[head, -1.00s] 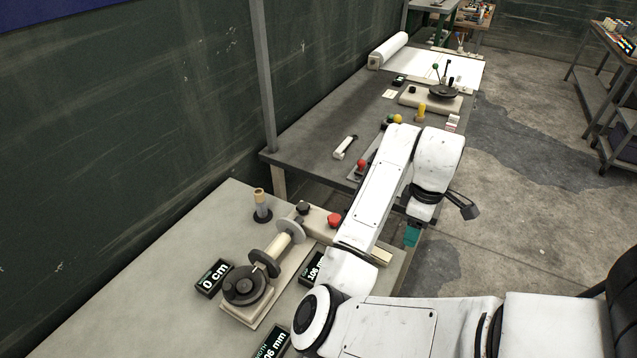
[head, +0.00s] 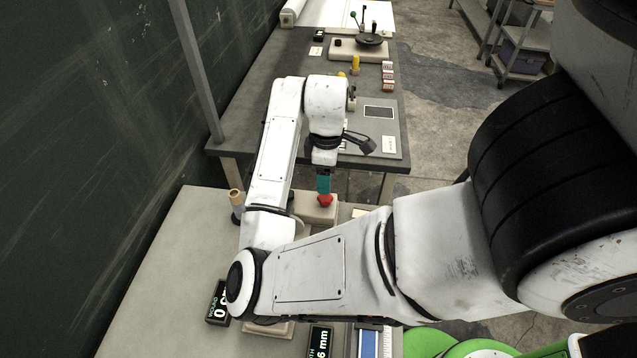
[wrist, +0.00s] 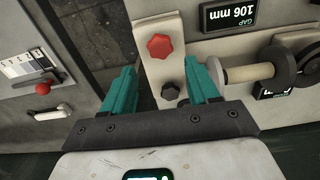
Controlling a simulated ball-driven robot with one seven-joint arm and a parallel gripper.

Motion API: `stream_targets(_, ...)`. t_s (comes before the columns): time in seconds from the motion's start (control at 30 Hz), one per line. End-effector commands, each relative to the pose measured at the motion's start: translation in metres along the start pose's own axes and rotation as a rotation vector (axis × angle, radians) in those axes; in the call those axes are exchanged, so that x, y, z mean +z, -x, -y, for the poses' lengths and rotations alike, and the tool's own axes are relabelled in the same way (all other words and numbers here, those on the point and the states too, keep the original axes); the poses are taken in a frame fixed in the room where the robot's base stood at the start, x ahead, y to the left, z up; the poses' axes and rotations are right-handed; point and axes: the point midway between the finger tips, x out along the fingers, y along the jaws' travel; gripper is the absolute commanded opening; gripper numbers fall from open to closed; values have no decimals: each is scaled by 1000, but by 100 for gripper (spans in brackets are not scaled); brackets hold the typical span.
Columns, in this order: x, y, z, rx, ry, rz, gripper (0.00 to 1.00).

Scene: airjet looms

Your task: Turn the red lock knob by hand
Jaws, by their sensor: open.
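The red lock knob (wrist: 160,47) is a lobed red knob on a beige block (wrist: 165,20) in the wrist view, up beyond my fingertips. It also shows in the head view (head: 325,201), right below my gripper (head: 323,183). My gripper's teal fingers (wrist: 164,75) are open with nothing between them. In the wrist view the knob lies across the gap between the tips, and I cannot tell how far below them it is. A smaller black knob (wrist: 170,91) sits on the same block, nearer my gripper.
A winding spool (wrist: 245,73) and a display reading 106 mm (wrist: 230,14) lie right of the block in the wrist view. A red ball-topped lever (wrist: 43,88) is on the neighbouring bench at left. A wooden-topped peg (head: 236,199) stands left of my arm.

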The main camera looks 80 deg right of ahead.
Motion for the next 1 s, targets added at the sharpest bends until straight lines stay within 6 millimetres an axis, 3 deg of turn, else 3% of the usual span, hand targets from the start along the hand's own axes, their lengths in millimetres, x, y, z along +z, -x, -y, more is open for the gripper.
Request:
stream_targets(0.7,0,-76,0,0,-1,-1,60)
stream_targets(1.0,1,-70,0,0,0,2,60)
